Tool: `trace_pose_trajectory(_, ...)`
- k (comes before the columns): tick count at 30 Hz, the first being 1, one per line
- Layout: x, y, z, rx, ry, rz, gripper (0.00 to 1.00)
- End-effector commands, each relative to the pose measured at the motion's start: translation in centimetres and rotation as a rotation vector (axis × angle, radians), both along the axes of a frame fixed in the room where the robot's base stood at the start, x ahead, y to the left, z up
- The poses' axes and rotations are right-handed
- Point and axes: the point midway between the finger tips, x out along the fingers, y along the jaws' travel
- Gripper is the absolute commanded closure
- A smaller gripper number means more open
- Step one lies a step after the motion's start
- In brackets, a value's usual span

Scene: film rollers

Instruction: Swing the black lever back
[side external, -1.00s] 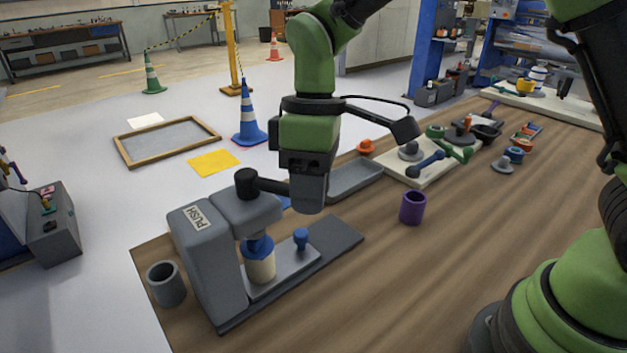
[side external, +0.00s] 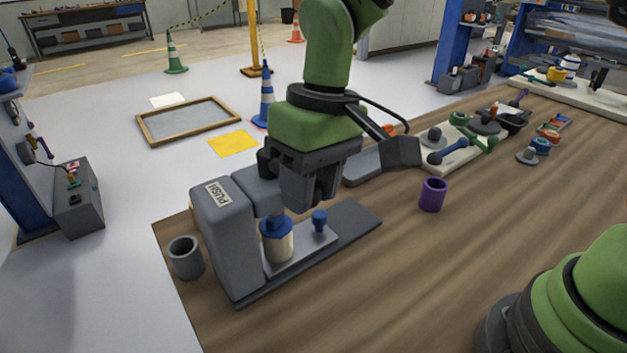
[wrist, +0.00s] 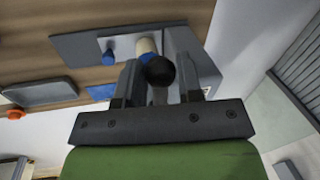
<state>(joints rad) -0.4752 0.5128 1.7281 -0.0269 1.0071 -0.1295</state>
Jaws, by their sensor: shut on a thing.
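The grey press marked PUSH (side external: 222,230) stands at the table's left end. Its black lever (side external: 266,162) shows only as a dark rounded part at the press head, left of my gripper; the rest is hidden. In the wrist view the lever's black ball knob (wrist: 159,71) sits between my two fingers. My gripper (side external: 310,193) is shut on the lever beside the press head and points down. Its fingers also show in the wrist view (wrist: 159,85). A cream roller with a blue cap (side external: 277,240) stands upright under the press head.
A blue knob (side external: 320,220) stands on the press base. A grey cup (side external: 186,257) is left of the press and a purple cup (side external: 432,195) to the right. A grey tray (side external: 365,167) lies behind. The front of the wooden table is clear.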

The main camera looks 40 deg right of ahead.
Motion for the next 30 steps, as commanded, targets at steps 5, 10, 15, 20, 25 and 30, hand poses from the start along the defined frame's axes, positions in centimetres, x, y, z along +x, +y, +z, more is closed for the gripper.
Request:
trace_pose_trajectory(5, 0.1, 0.3, 0.2, 0.009, -0.009, -0.003, 1.0)
trace_pose_trajectory(10, 0.1, 0.3, 0.3, 0.01, -0.01, -0.002, 0.62)
trace_pose_trajectory(15, 0.1, 0.2, 0.2, 0.007, -0.007, -0.002, 0.42)
trace_pose_trajectory(20, 0.1, 0.2, 0.1, 0.006, -0.005, -0.001, 0.42)
trace_pose_trajectory(25, 0.2, 0.0, 1.3, 0.006, -0.007, -0.002, 0.42)
trace_pose_trajectory(30, 0.3, -0.6, 4.5, 0.009, -0.011, -0.001, 0.42)
